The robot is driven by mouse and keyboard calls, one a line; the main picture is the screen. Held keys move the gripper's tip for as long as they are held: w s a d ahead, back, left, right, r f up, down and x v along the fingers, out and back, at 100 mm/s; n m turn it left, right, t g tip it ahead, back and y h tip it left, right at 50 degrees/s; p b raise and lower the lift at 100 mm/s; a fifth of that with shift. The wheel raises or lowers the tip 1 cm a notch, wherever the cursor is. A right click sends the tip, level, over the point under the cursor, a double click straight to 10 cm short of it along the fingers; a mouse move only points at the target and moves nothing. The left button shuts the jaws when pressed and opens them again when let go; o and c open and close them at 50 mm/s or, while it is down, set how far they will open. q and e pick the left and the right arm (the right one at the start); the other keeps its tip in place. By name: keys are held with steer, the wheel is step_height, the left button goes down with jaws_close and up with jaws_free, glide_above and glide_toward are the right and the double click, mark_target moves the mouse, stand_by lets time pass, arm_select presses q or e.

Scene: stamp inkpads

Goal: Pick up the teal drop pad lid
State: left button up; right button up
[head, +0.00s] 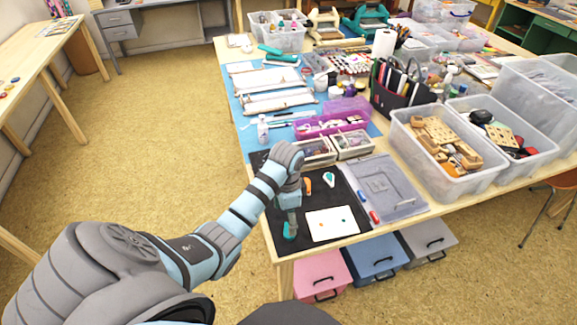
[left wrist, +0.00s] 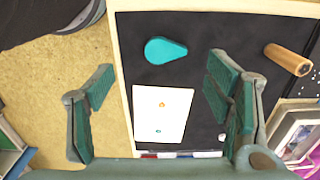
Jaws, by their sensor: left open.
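The teal drop pad lid (left wrist: 165,50) lies flat on the black mat (left wrist: 205,30) in the left wrist view, a smooth drop shape with its tip to the right. In the head view the lid (head: 289,231) shows at the mat's near left, partly covered by my gripper. My left gripper (left wrist: 160,84) is open and empty above the mat, its two green-padded fingers wide apart. In the wrist view the lid lies beyond the fingertips, between their lines. My right gripper is not in view.
A white card (head: 331,224) with an orange and a teal mark lies right of the lid. A white-and-teal drop-shaped item (head: 329,179) and an orange item (head: 308,187) lie farther back. A wooden cylinder (left wrist: 288,59) is at the wrist view's right. Clear bins (head: 448,150) stand right.

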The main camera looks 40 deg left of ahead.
mark_target(287, 230)
arm_select(q)
steer(key=f, duration=0.2)
steer(key=f+b, duration=0.1)
steer(key=f, duration=0.2)
steer(key=f+b, duration=0.1)
steer(key=f, duration=0.2)
steer(key=shift+w+a, duration=0.3)
steer(key=shift+r, duration=0.1)
steer(key=c, duration=0.9)
steer(key=shift+r, duration=0.1)
